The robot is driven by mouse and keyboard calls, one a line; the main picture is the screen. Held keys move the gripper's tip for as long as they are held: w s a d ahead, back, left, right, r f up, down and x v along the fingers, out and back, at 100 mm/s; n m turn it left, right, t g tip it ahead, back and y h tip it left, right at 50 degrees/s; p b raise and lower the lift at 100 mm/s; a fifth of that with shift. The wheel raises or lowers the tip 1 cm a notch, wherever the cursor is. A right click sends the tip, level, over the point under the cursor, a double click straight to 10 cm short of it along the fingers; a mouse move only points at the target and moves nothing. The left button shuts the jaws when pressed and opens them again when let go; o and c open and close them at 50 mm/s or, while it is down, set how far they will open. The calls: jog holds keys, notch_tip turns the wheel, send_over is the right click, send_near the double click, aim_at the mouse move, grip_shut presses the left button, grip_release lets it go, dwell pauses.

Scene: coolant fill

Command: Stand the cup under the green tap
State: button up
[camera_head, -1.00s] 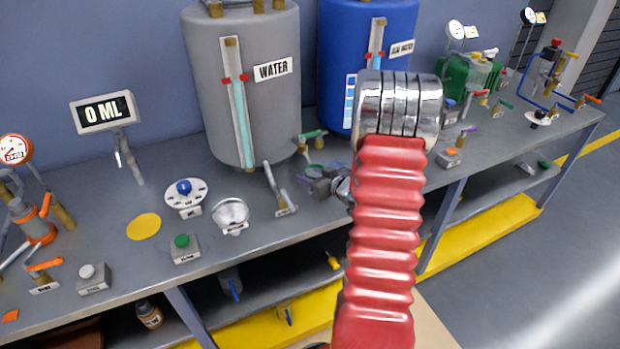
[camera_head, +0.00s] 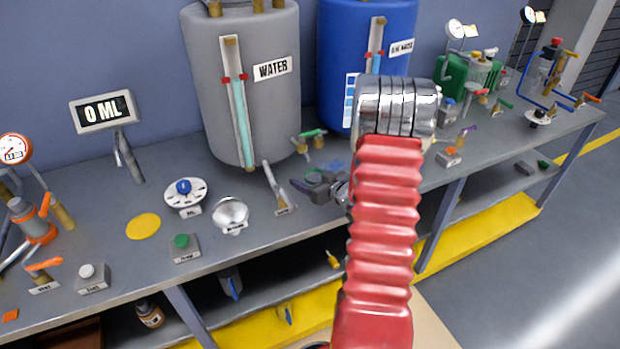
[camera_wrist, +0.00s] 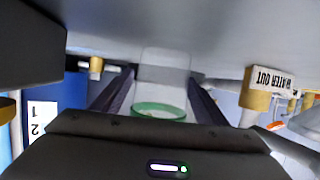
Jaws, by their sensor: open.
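The clear cup (camera_wrist: 165,68) with a green rim (camera_wrist: 158,111) stands between the two dark fingers of my gripper (camera_wrist: 160,98) in the upside-down wrist view. My gripper is open, and there is no clear contact with the cup. In the head view my gripper (camera_head: 318,190) is low over the bench, partly behind my red arm, and the green rim (camera_head: 314,178) shows beside it. The green tap (camera_head: 312,133) is at the foot of the grey water tank, just behind the cup. I cannot tell whether the cup is exactly below its spout.
A "WATER OUT" label and brass fitting (camera_wrist: 256,98) are close beside my gripper. On the bench (camera_head: 240,250), a metal lever stand (camera_head: 278,190) and a funnel (camera_head: 231,215) are to the left. The blue tank (camera_head: 335,60) is behind my arm.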

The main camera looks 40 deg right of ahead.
jog(key=shift+s+r, duration=0.3)
jog(key=shift+s, duration=0.15)
jog(key=v, duration=1.1)
jog(key=shift+a, duration=0.1)
jog(key=shift+r, duration=0.1)
